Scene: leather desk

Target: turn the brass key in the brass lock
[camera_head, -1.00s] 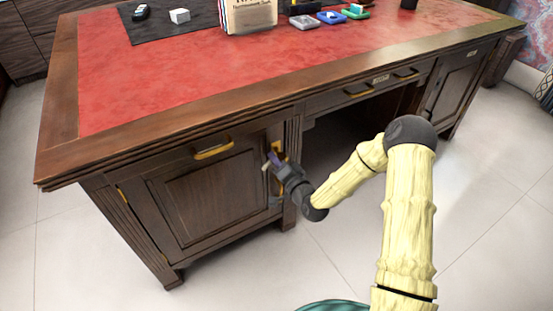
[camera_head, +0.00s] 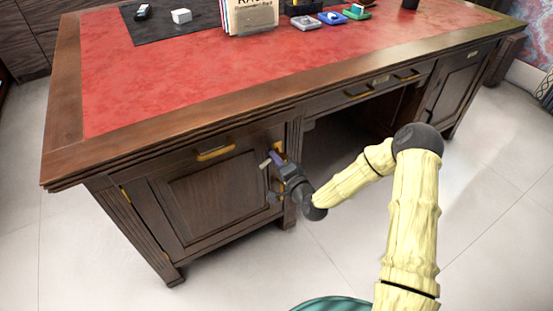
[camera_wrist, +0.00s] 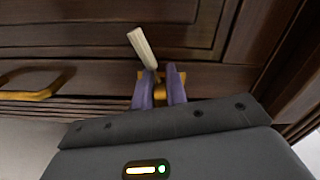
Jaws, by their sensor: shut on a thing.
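The brass key (camera_wrist: 159,93) shows as a small brass piece between the two purple fingers of my gripper (camera_wrist: 160,92) in the wrist view. My gripper is shut on it. A pale tag (camera_wrist: 140,47) hangs out beside the fingers. The brass lock (camera_wrist: 180,73) is a plate on the desk front, partly hidden behind the fingers. In the head view my gripper (camera_head: 275,159) is at the right edge of the left cabinet door, with the lock (camera_head: 279,146) just above it. How far the key sits in the lock is hidden.
The wooden desk (camera_head: 170,148) has a red leather top. A brass drawer handle (camera_head: 215,153) lies left of the lock. An open knee space is right of my gripper. Papers (camera_head: 250,14) and small items stand on the desktop.

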